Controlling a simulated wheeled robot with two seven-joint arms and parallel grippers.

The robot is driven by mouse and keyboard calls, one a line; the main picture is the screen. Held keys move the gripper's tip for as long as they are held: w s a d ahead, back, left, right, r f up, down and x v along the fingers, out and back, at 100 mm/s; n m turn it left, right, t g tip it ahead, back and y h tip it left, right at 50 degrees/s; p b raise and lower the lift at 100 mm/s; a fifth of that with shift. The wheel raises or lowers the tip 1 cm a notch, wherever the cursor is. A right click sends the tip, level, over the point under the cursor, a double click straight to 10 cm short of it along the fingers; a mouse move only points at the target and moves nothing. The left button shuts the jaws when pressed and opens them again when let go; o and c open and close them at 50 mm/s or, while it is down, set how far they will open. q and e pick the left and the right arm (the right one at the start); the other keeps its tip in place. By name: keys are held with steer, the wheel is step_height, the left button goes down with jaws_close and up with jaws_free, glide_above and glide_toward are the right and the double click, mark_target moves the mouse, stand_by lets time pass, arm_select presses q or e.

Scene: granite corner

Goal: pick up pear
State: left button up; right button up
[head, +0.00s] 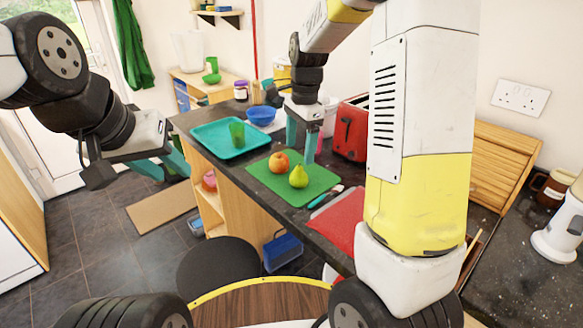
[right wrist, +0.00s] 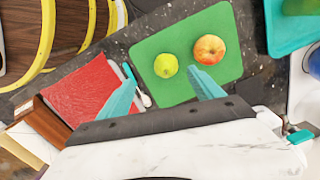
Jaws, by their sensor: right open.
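A yellow-green pear (head: 298,177) stands on a green board (head: 318,182) on the dark counter, beside a red-yellow apple (head: 279,162). In the right wrist view the pear (right wrist: 166,65) lies ahead of and between my right gripper's fingertips (right wrist: 163,82), with the apple (right wrist: 209,50) to its right. In the head view my right gripper (head: 301,143) points down, behind the pear and above the board's far side. It is open and empty. My left gripper (head: 163,165) is open and empty over the floor at the left, away from the counter.
A teal tray (head: 215,148) with a green cup (head: 237,134) sits left of the board. A red toaster (head: 351,128) stands behind it, close to my right gripper. A red mat (head: 340,218) lies nearer me on the counter. A blue bowl (head: 262,115) is farther back.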

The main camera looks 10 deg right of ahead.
mark_target(298, 176)
steer(key=w+f, duration=0.1)
steer(key=f+m, duration=0.1)
steer(key=w+f+m, duration=0.1)
steer(key=f, duration=0.1)
steer(key=shift+w+a+g+h, duration=0.3)
steer(key=shift+g, duration=0.1)
steer(key=shift+w+f, duration=0.1)
steer(key=shift+f, duration=0.2)
steer(key=f, duration=0.7)
steer(key=shift+s+d+f, duration=0.15)
steer(key=shift+s+d, duration=0.2)
steer(key=c, duration=1.5)
